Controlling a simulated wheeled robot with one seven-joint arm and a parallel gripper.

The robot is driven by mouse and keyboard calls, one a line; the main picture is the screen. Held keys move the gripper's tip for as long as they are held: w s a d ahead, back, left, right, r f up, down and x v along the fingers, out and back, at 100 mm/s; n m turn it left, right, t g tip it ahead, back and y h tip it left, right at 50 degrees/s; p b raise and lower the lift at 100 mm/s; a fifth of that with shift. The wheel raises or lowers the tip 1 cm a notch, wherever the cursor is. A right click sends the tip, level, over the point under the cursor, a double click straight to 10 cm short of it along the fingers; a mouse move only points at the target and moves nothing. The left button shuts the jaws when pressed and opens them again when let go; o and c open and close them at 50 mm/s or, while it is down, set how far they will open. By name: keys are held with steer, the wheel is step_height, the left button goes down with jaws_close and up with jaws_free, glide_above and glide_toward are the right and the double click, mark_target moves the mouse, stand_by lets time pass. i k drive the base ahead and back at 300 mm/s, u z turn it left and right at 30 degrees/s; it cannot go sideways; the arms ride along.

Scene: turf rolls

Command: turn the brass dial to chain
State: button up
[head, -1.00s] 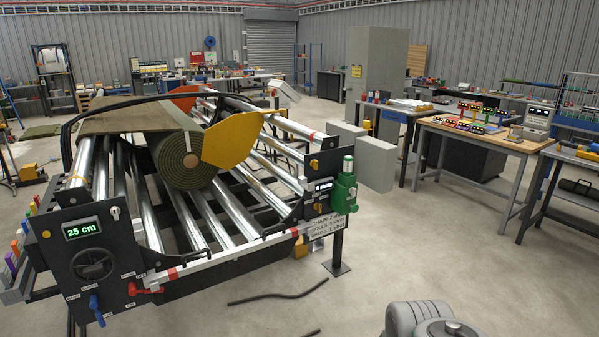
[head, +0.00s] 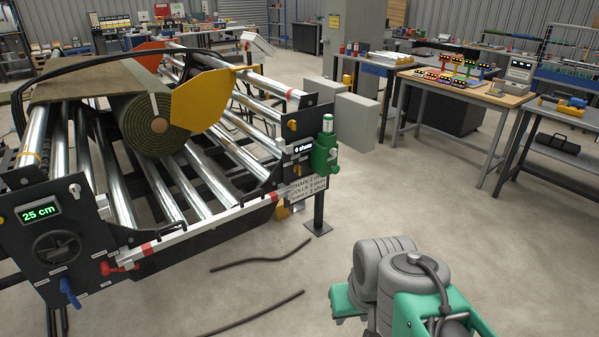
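The machine's right end plate (head: 309,113) is dark and carries a small brass-coloured knob (head: 292,125), which may be the brass dial; its pointer and any labels are too small to read. A small lit display (head: 303,147) sits below it. A green unit with a clear-topped cylinder (head: 326,150) is fixed beside the plate. My arm shows at the lower right, apart from the machine; my gripper is not in view.
The roller machine holds a turf roll (head: 158,125) with a yellow guard (head: 203,98). The left panel has a 25 cm display (head: 40,212), a black handwheel (head: 56,247), and blue (head: 70,292) and red (head: 118,268) levers. Dark hoses (head: 262,258) lie on otherwise clear floor.

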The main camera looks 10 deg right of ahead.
mark_target(297, 168)
steer(key=k, duration=0.65)
steer(key=z, duration=0.45)
steer(key=i, duration=0.95)
steer(key=z, duration=0.4)
steer(key=i, duration=1.1)
steer(key=u, duration=0.9)
steer(key=i, duration=0.65)
steer(key=u, duration=1.15)
steer(key=i, duration=0.4)
steer(key=u, duration=0.35)
